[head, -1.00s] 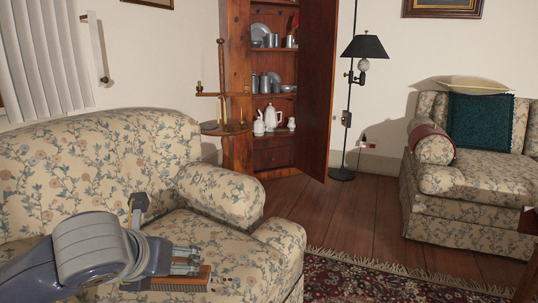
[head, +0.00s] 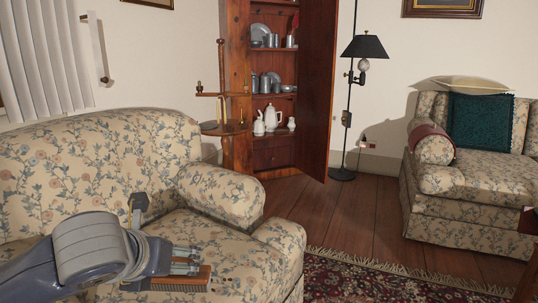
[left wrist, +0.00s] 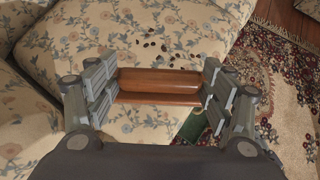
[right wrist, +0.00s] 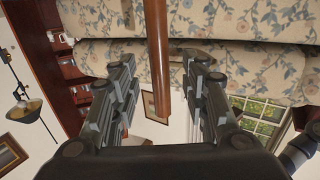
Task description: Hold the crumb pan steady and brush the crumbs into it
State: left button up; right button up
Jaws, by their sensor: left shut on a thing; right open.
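My right gripper (right wrist: 160,90) is open and out of the head view. A brown wooden bar (right wrist: 156,50) shows between its fingers; I cannot tell what it belongs to.
The sofa's arm (head: 221,194) rises beyond the pan. A fringed rug (head: 350,280) lies to the right on the wooden floor. A cupboard (head: 272,158) with its door open, a floor lamp (head: 365,47) and an armchair (head: 470,185) stand farther back.

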jog(key=shift+x, duration=1.55)
jog(key=shift+c, duration=0.3)
grip_shut()
